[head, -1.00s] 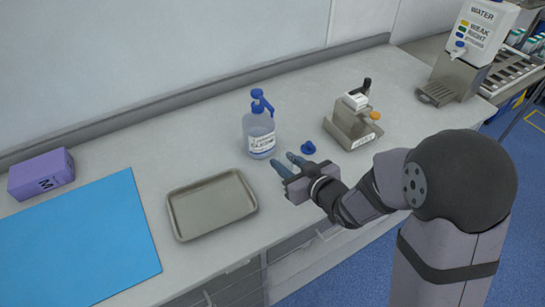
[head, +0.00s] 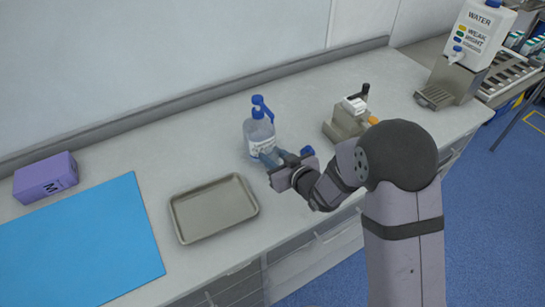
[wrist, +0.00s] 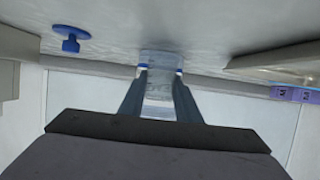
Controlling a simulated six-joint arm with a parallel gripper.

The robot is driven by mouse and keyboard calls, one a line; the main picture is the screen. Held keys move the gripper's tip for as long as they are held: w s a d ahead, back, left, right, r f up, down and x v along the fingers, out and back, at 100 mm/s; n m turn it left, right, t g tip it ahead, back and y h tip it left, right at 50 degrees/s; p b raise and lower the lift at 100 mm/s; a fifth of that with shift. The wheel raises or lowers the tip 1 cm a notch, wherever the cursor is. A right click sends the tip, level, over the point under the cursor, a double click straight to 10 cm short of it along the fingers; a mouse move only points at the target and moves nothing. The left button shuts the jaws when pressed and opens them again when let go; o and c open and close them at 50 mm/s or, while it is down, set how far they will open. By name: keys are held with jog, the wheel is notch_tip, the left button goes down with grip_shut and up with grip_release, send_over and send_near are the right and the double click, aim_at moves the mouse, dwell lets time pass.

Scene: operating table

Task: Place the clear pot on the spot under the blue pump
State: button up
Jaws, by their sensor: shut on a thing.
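The only clear container I can make out is a clear bottle (head: 258,134) with a white label and a blue pump (head: 262,106) on top. It stands upright on the counter, behind the tray's right end. My gripper (head: 270,157) is at its lower right side, held low. In the wrist view my gripper (wrist: 160,74) has one finger on each side of the clear bottle (wrist: 159,102) and is shut on it. The bottle's pump is hidden in that view. I cannot make out a separate marked spot under the pump.
A small blue piece (head: 307,151) lies right of my gripper; it shows in the wrist view (wrist: 70,40). A metal tray (head: 176,217) lies left. A bench device (head: 346,122) stands right. A blue mat (head: 80,235), purple box (head: 45,178) and water tank (head: 485,35) are farther off.

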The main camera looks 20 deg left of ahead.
jog(key=shift+f, duration=0.6)
jog(key=shift+f, duration=0.2)
jog(key=o, duration=1.1)
jog(key=shift+r, duration=0.2)
jog(key=v, duration=1)
jog(key=shift+r, duration=0.1)
jog(key=shift+p+v, duration=0.6)
jog(key=shift+v, duration=0.35)
jog(key=shift+s, duration=0.1)
